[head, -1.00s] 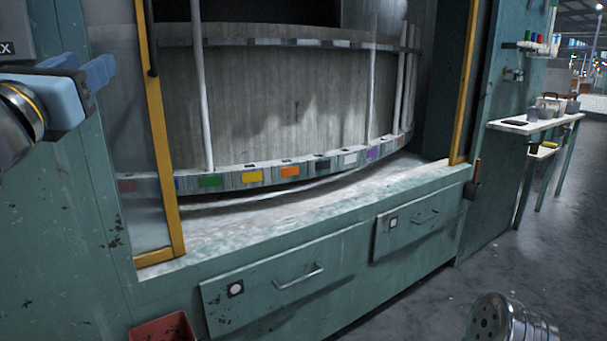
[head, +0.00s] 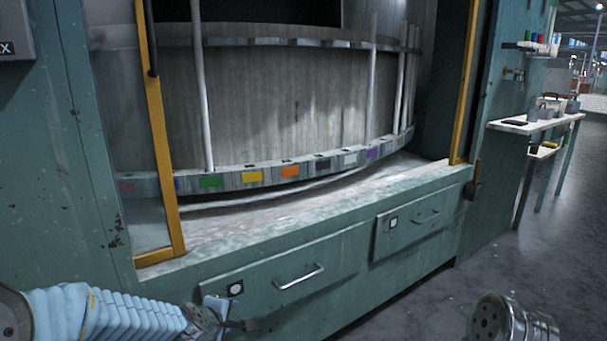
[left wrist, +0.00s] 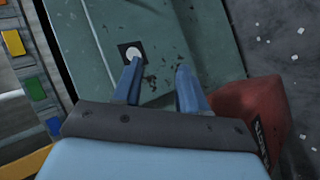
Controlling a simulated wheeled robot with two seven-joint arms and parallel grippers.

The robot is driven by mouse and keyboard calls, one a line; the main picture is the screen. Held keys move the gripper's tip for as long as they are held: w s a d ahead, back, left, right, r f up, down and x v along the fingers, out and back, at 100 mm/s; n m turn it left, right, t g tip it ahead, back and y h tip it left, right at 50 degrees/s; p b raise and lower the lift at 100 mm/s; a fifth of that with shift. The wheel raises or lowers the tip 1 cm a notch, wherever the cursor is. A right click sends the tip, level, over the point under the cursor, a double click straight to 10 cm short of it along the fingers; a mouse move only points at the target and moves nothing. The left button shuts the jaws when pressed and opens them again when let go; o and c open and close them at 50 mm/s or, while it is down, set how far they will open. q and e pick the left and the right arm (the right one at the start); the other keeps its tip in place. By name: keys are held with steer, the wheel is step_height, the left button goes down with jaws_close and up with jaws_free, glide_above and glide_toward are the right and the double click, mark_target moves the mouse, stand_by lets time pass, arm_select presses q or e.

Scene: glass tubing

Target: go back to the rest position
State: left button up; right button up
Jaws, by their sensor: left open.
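My left arm, in a light blue ribbed sleeve, comes in low at the left of the head view. Its gripper (head: 232,324) is small and partly cut off by the bottom edge, in front of the lower drawer panel. In the left wrist view the two blue fingers (left wrist: 157,80) are apart with nothing between them. Past them are a teal drawer front with a white round button in a black square (left wrist: 132,52). My right gripper is not in view.
The teal machine's opening shows a drum with colour-tagged ring (head: 252,177) and upright pale tubes (head: 201,90). A red bin (left wrist: 248,108) is close beside the left gripper. Drawer handles (head: 299,277) stick out. A side table (head: 535,124) stands right; floor there is open.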

arm_select(q)
steer(key=s+d+f+m+g, duration=0.1)
steer(key=s+f+m+g, duration=0.2)
steer(key=f, duration=0.4)
steer(key=s+d+f+m, duration=0.1)
steer(key=s+f+m, duration=0.1)
steer(key=s+f, duration=0.35)
steer(key=s+d+f+m+g+h, duration=0.1)
steer(key=s+d+f+m+g, duration=0.1)
steer(key=s+f, duration=0.6)
steer(key=s+d+f+m+g+h, duration=0.1)
steer(key=s+f+m+g, duration=0.3)
steer(key=s, duration=0.7)
step_height(320, 180, down, 5)
steer(key=d+m, duration=0.1)
steer(key=m, duration=0.1)
steer(key=shift+d+r+m+g+h, duration=0.2)
steer(key=shift+d+m+g+h, duration=0.1)
steer(key=shift+d, duration=0.1)
